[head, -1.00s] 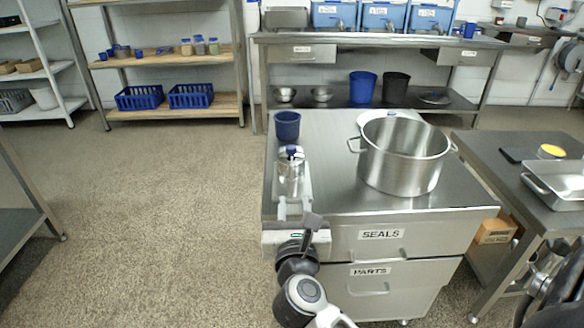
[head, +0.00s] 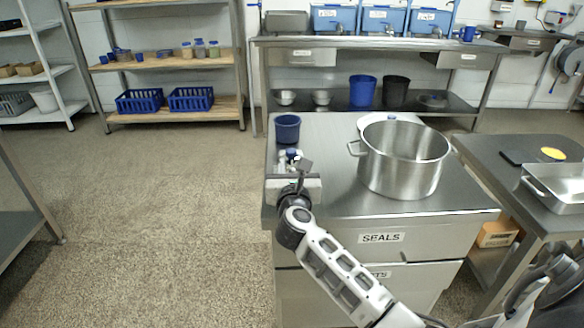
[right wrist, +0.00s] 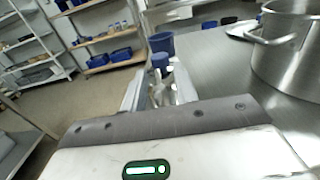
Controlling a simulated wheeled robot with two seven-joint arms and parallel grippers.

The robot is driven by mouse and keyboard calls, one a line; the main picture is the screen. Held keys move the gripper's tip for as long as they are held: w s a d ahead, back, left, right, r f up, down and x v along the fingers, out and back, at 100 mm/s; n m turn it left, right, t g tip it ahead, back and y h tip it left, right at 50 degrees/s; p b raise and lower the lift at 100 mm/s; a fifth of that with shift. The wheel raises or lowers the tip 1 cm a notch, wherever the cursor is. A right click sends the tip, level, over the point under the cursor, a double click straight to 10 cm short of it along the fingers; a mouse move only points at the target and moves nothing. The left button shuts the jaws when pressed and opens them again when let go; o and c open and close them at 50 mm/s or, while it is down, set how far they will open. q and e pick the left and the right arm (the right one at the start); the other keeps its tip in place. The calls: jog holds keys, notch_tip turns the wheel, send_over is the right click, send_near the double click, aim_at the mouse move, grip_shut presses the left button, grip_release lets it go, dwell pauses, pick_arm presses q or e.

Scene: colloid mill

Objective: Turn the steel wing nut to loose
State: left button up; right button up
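The small steel mill with a blue cap (head: 292,153) stands on the steel cabinet top, mostly hidden behind my right gripper in the head view. In the right wrist view the blue cap (right wrist: 160,60) shows just beyond the fingertips, with shiny steel parts (right wrist: 158,92) below it. I cannot make out the wing nut clearly among these parts. My right gripper (right wrist: 158,88) has its two pale fingers apart, one on each side of the steel parts; contact cannot be told. It also shows in the head view (head: 291,168). My left gripper is not in view.
A large steel pot (head: 400,175) stands close to the right of the mill, its handle toward it. A blue cup (head: 287,128) stands just behind. The cabinet top (head: 330,190) is clear between pot and front edge. A side table (head: 530,165) stands at right.

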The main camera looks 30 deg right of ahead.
jog(key=shift+c, duration=0.3)
grip_shut()
